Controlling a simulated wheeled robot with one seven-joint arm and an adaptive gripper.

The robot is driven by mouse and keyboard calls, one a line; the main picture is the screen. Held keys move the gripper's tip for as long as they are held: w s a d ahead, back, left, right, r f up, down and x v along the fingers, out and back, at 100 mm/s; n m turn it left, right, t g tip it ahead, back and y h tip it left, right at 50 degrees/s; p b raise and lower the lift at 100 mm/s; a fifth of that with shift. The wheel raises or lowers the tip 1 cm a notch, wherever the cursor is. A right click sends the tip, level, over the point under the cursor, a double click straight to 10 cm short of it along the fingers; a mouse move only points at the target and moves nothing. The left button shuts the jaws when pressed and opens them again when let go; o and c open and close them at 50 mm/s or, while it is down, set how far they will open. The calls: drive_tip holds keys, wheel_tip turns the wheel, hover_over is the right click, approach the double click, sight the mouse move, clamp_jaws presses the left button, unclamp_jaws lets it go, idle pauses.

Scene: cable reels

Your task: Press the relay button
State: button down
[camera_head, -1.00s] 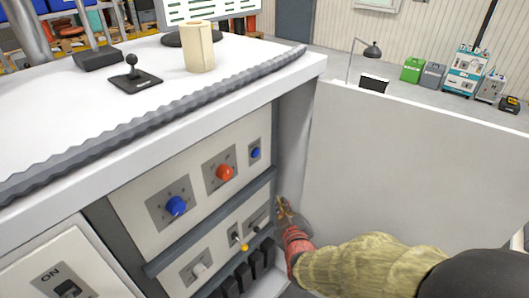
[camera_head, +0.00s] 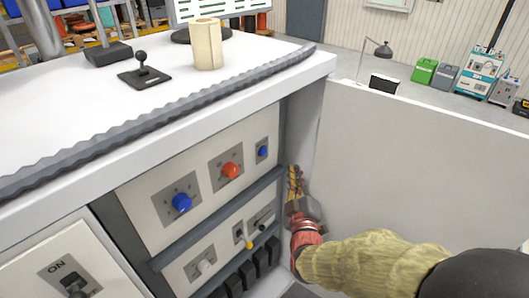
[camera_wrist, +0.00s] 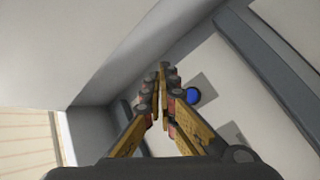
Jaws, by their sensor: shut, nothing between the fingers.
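An upper panel (camera_head: 206,207) in the open cabinet bears a large blue knob (camera_head: 181,203), a red-orange knob (camera_head: 230,170) and a small blue button (camera_head: 262,151) on a grey plate at its right end. No label names the relay button. My gripper (camera_head: 294,171) is shut and empty, upright at the cabinet's right side, a little right of and below the small blue button. In the wrist view, my closed fingertips (camera_wrist: 163,70) point forward, and a blue round control (camera_wrist: 192,95), apparently that button, shows just right of them, partly close to the fingers. I see no clear contact.
A lower panel (camera_head: 213,245) holds switches, one with a yellow tip (camera_head: 249,244). A grey ledge (camera_head: 217,219) separates the panels. The cabinet's right wall and open white door (camera_head: 420,165) flank my arm. The worktop (camera_head: 80,125) overhangs above.

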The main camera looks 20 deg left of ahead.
drive_tip(key=w+a, duration=0.3)
drive_tip(key=a, duration=0.4)
drive_tip(key=shift+a, duration=0.25)
drive_tip(key=shift+w+a, duration=0.1)
drive_tip(key=shift+a, duration=0.05)
idle(1.2)
drive_tip(key=shift+w+a, duration=0.1)
drive_tip(key=shift+a, duration=0.15)
drive_tip(key=shift+w+a+b, duration=0.15)
drive_tip(key=shift+a+b, duration=0.2)
drive_tip(key=shift+a, duration=0.05)
idle(0.9)
drive_tip(key=shift+d, duration=0.1)
drive_tip(key=shift+s+d, duration=0.3)
drive_tip(key=shift+d, duration=0.4)
drive_tip(key=shift+s+d+b, duration=0.2)
drive_tip(key=shift+s+d, duration=0.15)
drive_tip(key=shift+d, duration=0.45)
drive_tip(key=shift+s+d+b, duration=0.15)
drive_tip(key=shift+s+d, duration=0.15)
drive_tip(key=shift+d, duration=0.45)
drive_tip(key=shift+s+d+b, duration=0.2)
drive_tip(key=shift+s+d, duration=0.15)
drive_tip(key=shift+d, duration=0.45)
